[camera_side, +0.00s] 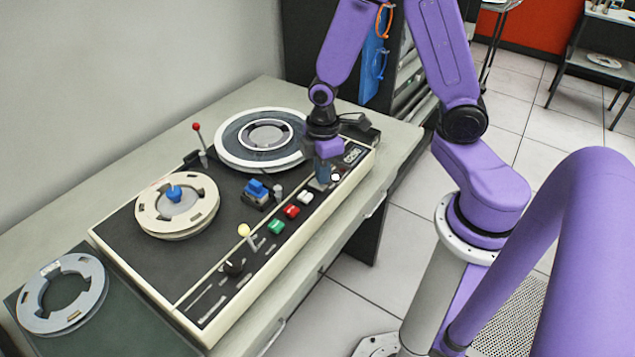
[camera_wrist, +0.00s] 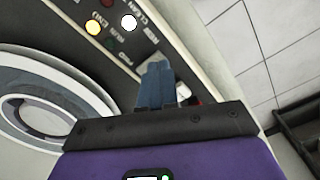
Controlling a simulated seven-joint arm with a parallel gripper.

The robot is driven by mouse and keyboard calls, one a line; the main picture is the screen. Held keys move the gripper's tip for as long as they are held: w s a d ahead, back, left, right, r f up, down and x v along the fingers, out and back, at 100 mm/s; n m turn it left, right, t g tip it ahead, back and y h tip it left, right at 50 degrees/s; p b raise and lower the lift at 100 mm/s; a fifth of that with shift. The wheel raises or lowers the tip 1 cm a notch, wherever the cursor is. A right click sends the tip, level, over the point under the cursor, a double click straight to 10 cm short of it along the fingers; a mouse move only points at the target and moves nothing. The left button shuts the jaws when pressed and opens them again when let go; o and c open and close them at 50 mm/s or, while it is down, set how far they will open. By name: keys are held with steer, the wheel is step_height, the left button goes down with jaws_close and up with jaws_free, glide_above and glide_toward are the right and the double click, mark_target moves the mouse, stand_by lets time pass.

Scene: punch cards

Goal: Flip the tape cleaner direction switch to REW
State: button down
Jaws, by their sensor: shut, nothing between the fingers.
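The tape cleaner (camera_side: 120,240) is a cream-edged machine with a black top on the bench. Small printed labels, apparently including REW (camera_wrist: 152,36) and FWD (camera_wrist: 128,61), lie just beyond the fingertips. I cannot make out the direction switch itself or its position; the fingers may hide it. I cannot tell whether they touch the panel.
White (camera_side: 303,196), red (camera_side: 291,211) and green (camera_side: 275,227) buttons sit left of my gripper. Two reels (camera_side: 232,150) (camera_side: 150,218) lie on top. A loose reel (camera_side: 35,300) lies left.

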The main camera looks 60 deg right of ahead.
mark_target(322, 187)
steer(key=shift+r, duration=2.65)
steer(key=s+a+r, duration=0.2)
steer(key=s+r, duration=0.2)
steer(key=s, duration=0.4)
steer(key=s+a+r, duration=0.2)
steer(key=s+r, duration=0.2)
steer(key=s, duration=0.5)
steer(key=shift+s+a+n, duration=0.15)
steer(key=shift+a+n, duration=0.1)
steer(key=shift+n, duration=0.05)
steer(key=shift+r, duration=0.1)
